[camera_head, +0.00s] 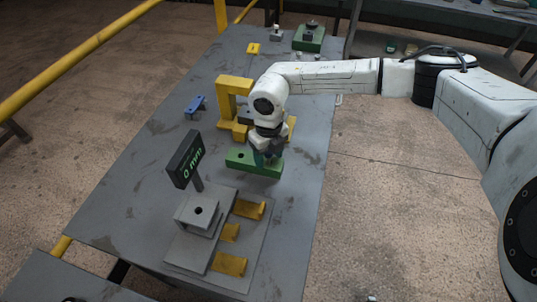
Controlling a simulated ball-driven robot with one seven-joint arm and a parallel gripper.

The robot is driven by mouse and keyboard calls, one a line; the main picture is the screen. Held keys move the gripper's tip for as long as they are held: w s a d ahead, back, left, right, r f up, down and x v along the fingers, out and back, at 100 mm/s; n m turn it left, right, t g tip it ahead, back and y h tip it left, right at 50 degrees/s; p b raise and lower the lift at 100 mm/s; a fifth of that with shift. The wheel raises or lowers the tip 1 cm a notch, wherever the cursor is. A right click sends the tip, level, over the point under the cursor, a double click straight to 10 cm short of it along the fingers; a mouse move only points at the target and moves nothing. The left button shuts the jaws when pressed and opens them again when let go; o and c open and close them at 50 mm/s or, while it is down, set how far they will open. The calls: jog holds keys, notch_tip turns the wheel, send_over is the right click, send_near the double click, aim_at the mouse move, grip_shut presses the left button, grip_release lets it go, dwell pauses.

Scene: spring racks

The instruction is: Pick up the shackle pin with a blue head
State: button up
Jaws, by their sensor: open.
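My gripper (268,155) points down at the near end of my white arm, right over a green block (243,160) on the grey table. Its fingers are small and dark here; it is open. The green block has a dark hole in its left part. The right part of its top is partly hidden by my gripper. A small blue piece (195,107) lies on the table left of the yellow frame; I cannot tell whether it is a pin. No blue-headed shackle pin shows clearly, and whatever is between my fingers is hidden.
A yellow frame (234,87) stands behind my gripper. A dark display reading "0 mm" (186,159) stands to the left. In front are a grey fixture (197,215) and yellow rests (230,264). Another green block (309,40) is at the far end. The table's left side is mostly clear.

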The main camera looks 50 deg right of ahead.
jog(key=shift+f, duration=0.1)
jog(key=c, duration=1)
jog(key=shift+o, duration=0.2)
